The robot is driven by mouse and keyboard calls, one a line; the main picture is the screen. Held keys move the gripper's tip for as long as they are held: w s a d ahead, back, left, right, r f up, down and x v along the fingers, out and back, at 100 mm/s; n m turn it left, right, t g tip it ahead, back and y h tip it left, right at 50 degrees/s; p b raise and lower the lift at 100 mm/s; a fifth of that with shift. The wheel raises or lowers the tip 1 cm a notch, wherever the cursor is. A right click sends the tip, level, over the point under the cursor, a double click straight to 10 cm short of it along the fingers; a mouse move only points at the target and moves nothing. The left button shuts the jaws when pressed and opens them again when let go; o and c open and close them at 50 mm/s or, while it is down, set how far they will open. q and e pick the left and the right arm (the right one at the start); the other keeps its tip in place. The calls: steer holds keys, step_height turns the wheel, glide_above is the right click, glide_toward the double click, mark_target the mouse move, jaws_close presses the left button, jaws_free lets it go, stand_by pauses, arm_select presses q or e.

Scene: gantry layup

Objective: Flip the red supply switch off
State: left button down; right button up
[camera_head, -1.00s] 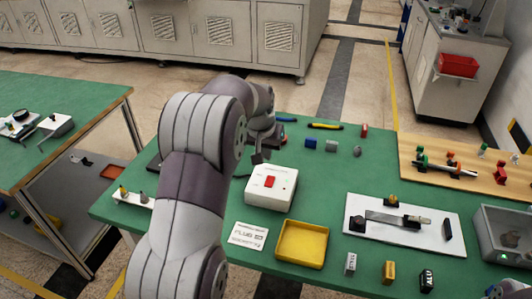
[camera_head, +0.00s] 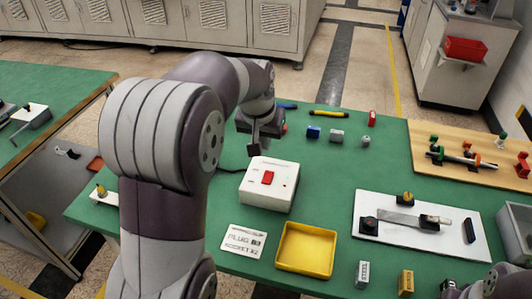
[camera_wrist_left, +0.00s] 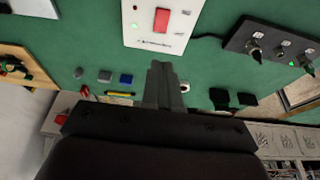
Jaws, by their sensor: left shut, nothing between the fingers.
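The red supply switch (camera_head: 268,177) is a rocker on top of a white box (camera_head: 281,196) on the green table. It also shows at the top of the left wrist view (camera_wrist_left: 161,20), on the white box face (camera_wrist_left: 136,28). My left gripper (camera_head: 255,152) points down just behind the box in the head view. In the left wrist view its fingers (camera_wrist_left: 160,66) are closed together, empty, and apart from the switch. Which side of the rocker is pressed is too small to tell. My right gripper cannot be made out.
A yellow tray (camera_head: 307,250) and a printed card (camera_head: 243,241) lie in front of the box. A white board with a metal bar (camera_head: 440,246) lies to the right. Small blocks (camera_head: 336,136) lie behind. A black panel with knobs (camera_wrist_left: 275,43) shows in the wrist view.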

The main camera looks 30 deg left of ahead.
mark_target(268, 175)
arm_select(q)
steer(key=x, duration=1.1)
steer(key=shift+s+f+b, duration=0.3)
steer(key=shift+s+b, duration=0.05)
steer(key=shift+b, duration=0.05)
steer(key=shift+w+f, duration=0.1)
steer(key=shift+f, duration=0.45)
steer(key=shift+f, duration=0.15)
steer(key=shift+d, duration=0.1)
steer(key=shift+f, duration=0.1)
steer(key=shift+s, duration=0.3)
steer(key=shift+s+d, duration=0.2)
steer(key=shift+s, duration=0.35)
